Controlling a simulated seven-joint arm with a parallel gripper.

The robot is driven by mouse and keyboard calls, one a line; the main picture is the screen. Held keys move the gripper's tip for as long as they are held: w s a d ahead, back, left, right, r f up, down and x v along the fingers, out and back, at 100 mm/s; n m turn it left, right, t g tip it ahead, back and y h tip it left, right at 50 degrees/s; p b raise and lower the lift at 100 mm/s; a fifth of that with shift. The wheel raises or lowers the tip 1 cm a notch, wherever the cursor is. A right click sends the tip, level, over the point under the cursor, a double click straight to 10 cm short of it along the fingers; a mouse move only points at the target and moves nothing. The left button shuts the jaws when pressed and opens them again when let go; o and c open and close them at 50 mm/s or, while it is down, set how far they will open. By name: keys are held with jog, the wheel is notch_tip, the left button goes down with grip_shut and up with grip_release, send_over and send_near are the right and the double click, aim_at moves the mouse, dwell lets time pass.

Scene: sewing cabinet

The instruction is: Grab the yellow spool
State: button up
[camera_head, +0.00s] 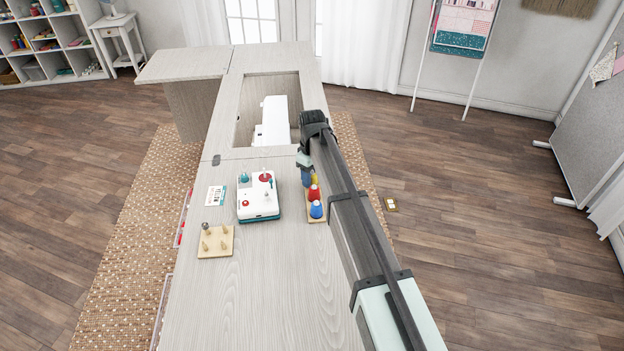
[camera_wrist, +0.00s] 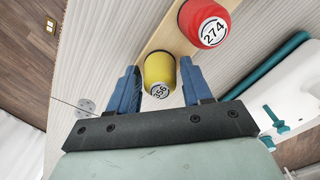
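The yellow spool (camera_wrist: 159,72), with a white top label reading 356, stands on a light wooden rack (camera_wrist: 168,37) in the wrist view. My gripper (camera_wrist: 160,65) is open, with one blue finger on each side of the spool. A narrow gap shows on the left; the right finger is very close to the spool, and I cannot tell if it touches. In the head view only a sliver of the yellow spool (camera_head: 316,180) shows beside my gripper (camera_head: 307,177), mostly hidden by my arm.
A red spool (camera_wrist: 204,22) labelled 274 stands beside the yellow one, and a blue spool (camera_head: 316,209) is at the rack's near end. A wooden peg board (camera_head: 216,242) is farther left. The near tabletop is clear.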

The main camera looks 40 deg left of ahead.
jog(key=c, duration=0.7)
jog(key=shift+r, duration=0.1)
